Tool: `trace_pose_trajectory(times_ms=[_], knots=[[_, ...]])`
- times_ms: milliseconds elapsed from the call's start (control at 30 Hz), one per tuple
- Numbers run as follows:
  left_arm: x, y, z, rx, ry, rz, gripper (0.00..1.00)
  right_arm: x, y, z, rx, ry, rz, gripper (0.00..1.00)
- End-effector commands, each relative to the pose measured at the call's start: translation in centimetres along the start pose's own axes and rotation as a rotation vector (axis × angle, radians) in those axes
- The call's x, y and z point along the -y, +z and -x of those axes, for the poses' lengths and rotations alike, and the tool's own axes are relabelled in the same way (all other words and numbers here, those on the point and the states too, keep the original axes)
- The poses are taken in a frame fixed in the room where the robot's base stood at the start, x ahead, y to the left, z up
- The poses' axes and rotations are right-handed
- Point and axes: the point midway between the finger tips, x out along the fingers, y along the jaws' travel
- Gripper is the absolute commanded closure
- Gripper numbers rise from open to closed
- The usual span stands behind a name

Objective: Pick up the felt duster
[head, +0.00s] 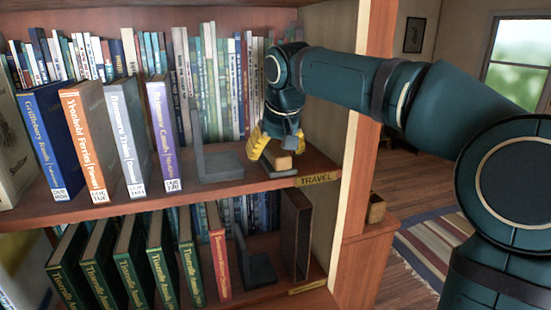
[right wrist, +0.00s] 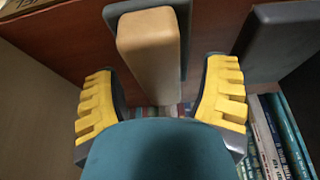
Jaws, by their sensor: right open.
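The felt duster (head: 283,163) lies on the upper shelf near its front right end, by the TRAVEL label. It has a light wooden block on a dark grey pad. In the right wrist view the duster (right wrist: 150,52) shows its wooden block pointing toward the camera. My right gripper (head: 279,146) is just above and behind it, open, with yellow ridged fingers. In the right wrist view the fingers (right wrist: 160,95) are apart, one toward each side of the block, with nothing held. My left gripper is not in view.
A grey metal bookend (head: 216,163) stands just left of the duster; it also shows in the right wrist view (right wrist: 278,38). Upright books (head: 125,135) fill the shelf further left. The shelf's side panel (head: 350,165) is close on the right. A lower shelf holds green books (head: 130,255).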

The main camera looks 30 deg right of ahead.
Motion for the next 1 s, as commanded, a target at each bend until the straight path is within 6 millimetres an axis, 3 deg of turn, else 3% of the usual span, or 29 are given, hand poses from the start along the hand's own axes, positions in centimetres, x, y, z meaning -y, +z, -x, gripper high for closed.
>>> trace_pose_trajectory(times_ms=[900,933,1000], knots=[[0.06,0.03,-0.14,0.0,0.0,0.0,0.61,0.01,0.19,-0.4,0.0,0.0,0.0,0.27],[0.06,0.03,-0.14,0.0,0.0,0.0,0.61,0.01,0.19,-0.4,0.0,0.0,0.0,0.33],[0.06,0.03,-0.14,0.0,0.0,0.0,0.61,0.0,0.19,-0.4,0.0,0.0,0.0,0.57]])
